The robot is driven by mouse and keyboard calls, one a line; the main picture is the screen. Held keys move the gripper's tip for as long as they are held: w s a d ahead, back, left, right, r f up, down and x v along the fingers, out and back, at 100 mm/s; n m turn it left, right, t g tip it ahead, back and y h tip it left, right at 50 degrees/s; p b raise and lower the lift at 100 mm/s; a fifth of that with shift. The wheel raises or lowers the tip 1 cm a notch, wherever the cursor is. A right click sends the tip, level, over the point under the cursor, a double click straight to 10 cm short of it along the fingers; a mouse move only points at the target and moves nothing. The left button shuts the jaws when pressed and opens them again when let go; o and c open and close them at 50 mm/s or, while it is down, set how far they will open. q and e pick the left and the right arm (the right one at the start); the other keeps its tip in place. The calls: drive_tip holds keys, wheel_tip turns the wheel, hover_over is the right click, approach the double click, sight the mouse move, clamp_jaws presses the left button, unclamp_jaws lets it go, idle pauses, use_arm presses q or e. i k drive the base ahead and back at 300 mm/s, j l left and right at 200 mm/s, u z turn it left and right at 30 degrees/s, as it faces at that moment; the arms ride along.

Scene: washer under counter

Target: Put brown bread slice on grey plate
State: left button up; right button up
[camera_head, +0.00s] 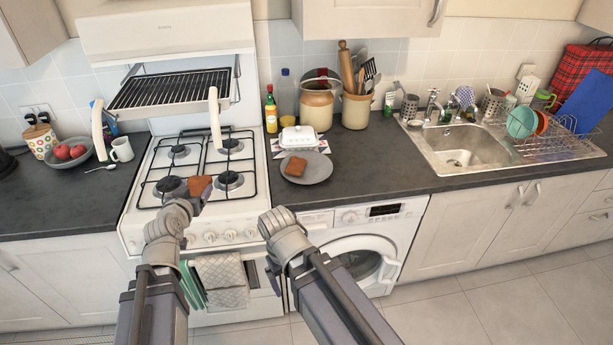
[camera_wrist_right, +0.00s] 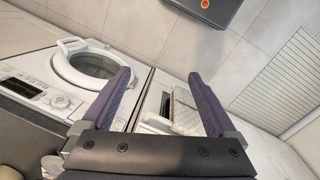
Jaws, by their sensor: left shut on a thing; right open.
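My left gripper (camera_head: 188,203) is shut on a brown bread slice (camera_head: 200,185) and holds it over the front of the stove top. A grey plate (camera_head: 318,170) lies on the dark counter to the right of the stove. Another brown bread slice (camera_head: 296,166) lies on this plate. The left gripper is to the left of the plate and apart from it. My right gripper points down in front of the oven and washer, its fingertips hidden in the head view. In the right wrist view the right gripper (camera_wrist_right: 160,85) is open, with nothing between its fingers.
A white butter dish (camera_head: 298,137) stands just behind the plate. A bottle (camera_head: 271,110) and jars (camera_head: 317,106) stand at the wall. The stove (camera_head: 145,215) has a raised grill (camera_head: 170,92) above it. Counter (camera_head: 400,165) right of the plate is clear up to the sink (camera_head: 462,150).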

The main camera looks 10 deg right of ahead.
sight(317, 167)
drive_tip(key=i+l, duration=0.1)
drive_tip(key=l, duration=0.35)
drive_tip(key=i+l, duration=0.1)
drive_tip(key=l, duration=0.4)
drive_tip(key=i+l, duration=0.1)
drive_tip(key=l, duration=0.8)
drive_tip(key=i+l, duration=0.15)
drive_tip(key=l, duration=0.35)
